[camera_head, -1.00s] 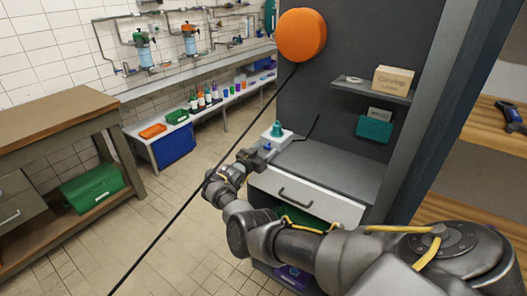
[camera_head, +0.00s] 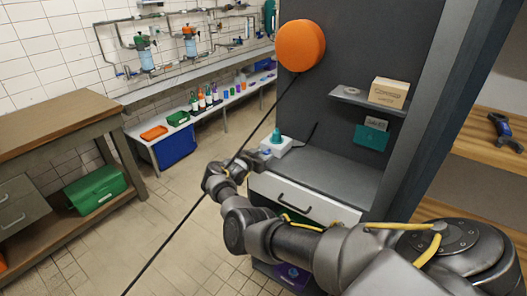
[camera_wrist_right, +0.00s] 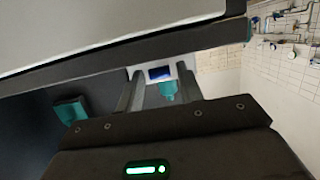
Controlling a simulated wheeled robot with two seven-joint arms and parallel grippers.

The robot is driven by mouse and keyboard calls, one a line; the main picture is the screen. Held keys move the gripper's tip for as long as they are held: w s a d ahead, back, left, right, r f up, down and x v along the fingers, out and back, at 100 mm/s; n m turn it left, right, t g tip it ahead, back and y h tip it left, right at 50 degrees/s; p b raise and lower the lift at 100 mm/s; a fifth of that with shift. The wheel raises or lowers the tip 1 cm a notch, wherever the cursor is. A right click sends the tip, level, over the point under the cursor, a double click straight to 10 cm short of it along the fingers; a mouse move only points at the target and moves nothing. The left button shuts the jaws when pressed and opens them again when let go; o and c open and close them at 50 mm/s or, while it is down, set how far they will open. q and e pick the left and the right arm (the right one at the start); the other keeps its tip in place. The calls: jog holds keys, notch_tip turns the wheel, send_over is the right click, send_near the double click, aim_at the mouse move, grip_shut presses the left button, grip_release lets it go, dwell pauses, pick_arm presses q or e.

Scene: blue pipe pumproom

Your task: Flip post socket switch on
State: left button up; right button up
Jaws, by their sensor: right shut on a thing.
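The post socket is a small white box (camera_head: 283,147) on the grey counter, with a teal plug-like part (camera_head: 276,135) on top. In the right wrist view the white box (camera_wrist_right: 186,72) is just beyond my fingers, with a dark blue switch face (camera_wrist_right: 160,74) and the teal part (camera_wrist_right: 169,92) between them. My right gripper (camera_head: 262,154) is at the left side of the box. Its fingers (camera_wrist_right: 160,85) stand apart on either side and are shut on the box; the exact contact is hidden. My left gripper is in neither view.
A drawer with a handle (camera_head: 295,200) is below the counter (camera_head: 330,180). A shelf with a carton (camera_head: 388,93) stands right. Open floor lies left.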

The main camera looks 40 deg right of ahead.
aim_at(268, 151)
jog(key=r+y+p, duration=0.2)
jog(key=p, duration=0.1)
jog(key=shift+d+g+y, duration=0.1)
jog(key=shift+g+y, duration=0.3)
jog(key=shift+w+d+r+g+y+p, duration=0.15)
jog(key=shift+g+y+p, duration=0.25)
jog(key=shift+y+p, duration=0.6)
jog(key=shift+d+r+y, duration=0.15)
jog(key=shift+y, duration=0.75)
jog(key=shift+d+r+g+y+b, duration=0.2)
jog(key=shift+g+y+b, duration=0.2)
jog(key=shift+y, duration=0.4)
jog(key=o, duration=1)
jog(key=shift+r, duration=0.1)
